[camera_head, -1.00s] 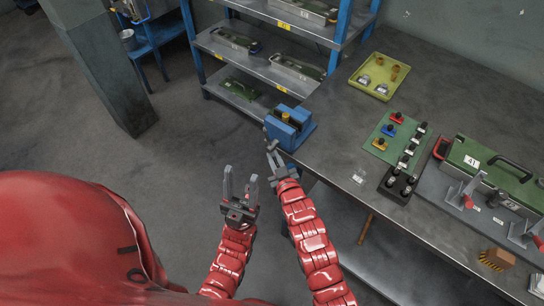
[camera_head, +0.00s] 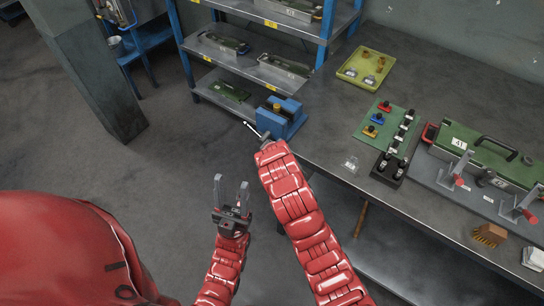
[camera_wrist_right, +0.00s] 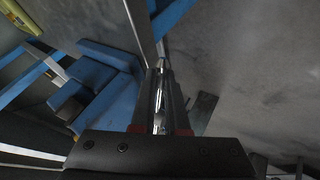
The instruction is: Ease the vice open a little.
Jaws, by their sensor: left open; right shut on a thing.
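The blue vice (camera_head: 284,116) stands at the left end of the grey bench, with a small yellow-topped piece (camera_head: 277,107) at its jaws. Its thin metal handle bar (camera_head: 250,127) sticks out at the front left. My right gripper (camera_head: 264,136) is at the front of the vice, shut on the handle; my wrist partly hides the grip. In the right wrist view the shiny metal bar (camera_wrist_right: 159,98) lies between the fingers, with the blue vice body (camera_wrist_right: 108,95) to the left. My left gripper (camera_head: 231,190) is open and empty, fingers up, in front of the bench.
A blue-framed shelf (camera_head: 180,50) stands behind the vice. The floor at left is free.

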